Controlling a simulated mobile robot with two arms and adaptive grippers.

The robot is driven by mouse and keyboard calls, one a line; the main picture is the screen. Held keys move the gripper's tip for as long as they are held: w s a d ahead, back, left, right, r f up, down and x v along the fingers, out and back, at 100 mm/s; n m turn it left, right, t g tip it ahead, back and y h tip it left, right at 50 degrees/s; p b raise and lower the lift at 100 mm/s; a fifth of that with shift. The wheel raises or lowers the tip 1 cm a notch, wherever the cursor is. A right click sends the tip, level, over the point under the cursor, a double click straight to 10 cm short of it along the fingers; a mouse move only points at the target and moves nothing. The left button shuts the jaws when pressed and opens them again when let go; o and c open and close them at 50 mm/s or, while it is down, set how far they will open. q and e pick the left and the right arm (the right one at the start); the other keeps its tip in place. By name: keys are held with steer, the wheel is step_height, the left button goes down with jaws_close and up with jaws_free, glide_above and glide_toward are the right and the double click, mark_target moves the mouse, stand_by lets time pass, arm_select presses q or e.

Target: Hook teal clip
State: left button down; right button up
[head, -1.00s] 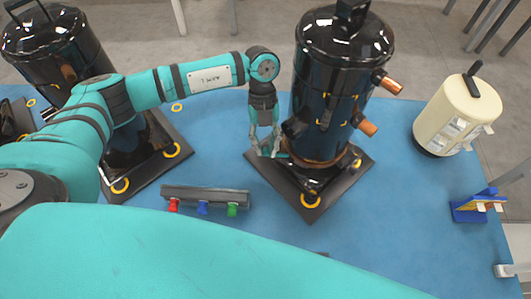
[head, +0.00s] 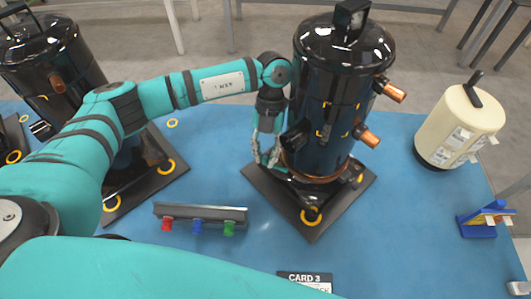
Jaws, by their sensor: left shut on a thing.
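My left gripper (head: 266,158) comes down beside the lower left side of the middle black compressor (head: 325,120). Its fingers are shut on a small teal piece, which appears to be the teal clip (head: 278,169). The clip is mostly hidden by the fingers and lies close to the copper ring at the compressor's foot. I cannot tell whether it touches the compressor. The compressor stands upright on a dark square base plate (head: 262,184) with yellow rings at its corners. My right gripper is not in view.
A grey rail (head: 200,212) with red, blue and green clips lies front left. Another black compressor (head: 55,65) stands left. A cream tank (head: 458,125) and a blue stand (head: 482,220) are at right. A card (head: 305,279) lies in front. Blue table is clear between.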

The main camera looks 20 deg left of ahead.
arm_select(q)
steer(key=c, duration=1.2)
jaws_free()
steer(key=shift+c, duration=0.2)
step_height(320, 180, up, 10)
steer(key=shift+r, duration=0.15)
